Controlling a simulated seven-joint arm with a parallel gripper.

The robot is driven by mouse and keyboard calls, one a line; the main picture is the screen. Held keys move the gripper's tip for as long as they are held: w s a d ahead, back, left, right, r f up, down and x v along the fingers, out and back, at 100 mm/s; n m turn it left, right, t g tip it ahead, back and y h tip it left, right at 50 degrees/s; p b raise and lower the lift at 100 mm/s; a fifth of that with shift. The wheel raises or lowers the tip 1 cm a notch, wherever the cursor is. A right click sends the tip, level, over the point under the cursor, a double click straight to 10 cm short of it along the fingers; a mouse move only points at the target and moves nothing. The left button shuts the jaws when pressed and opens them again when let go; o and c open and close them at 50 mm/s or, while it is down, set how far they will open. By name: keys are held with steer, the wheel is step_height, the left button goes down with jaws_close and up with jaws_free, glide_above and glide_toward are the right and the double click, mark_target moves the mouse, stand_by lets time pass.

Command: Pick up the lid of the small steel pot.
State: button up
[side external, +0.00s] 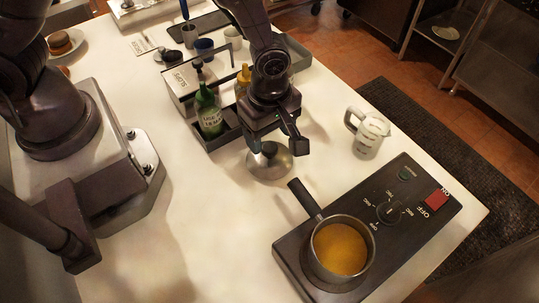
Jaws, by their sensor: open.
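The lid (259,168) is a round steel disc with a dark knob (269,149). It lies on the white counter in the middle of the side external view, apart from the pot. The small steel pot (318,262) stands uncovered on the black burner unit, holds a yellow-orange liquid, and its dark handle points up and left. My gripper (275,148) is open, pointing down over the lid with its fingers on either side of the knob. Whether a finger touches the knob cannot be told.
A black caddy (226,137) with a green bottle (208,110) and a yellow-capped bottle stands just behind my gripper. A measuring jug (371,136) stands to the right. The burner unit (420,222) with a red switch lies at front right. The counter left of the lid is clear.

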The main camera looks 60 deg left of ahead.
mark_target(270, 147)
step_height(270, 147, down, 4)
steer(key=shift+s+d+f, duration=0.1)
steer(key=shift+f, duration=0.05)
steer(key=shift+c, duration=0.4)
steer(key=c, duration=0.9)
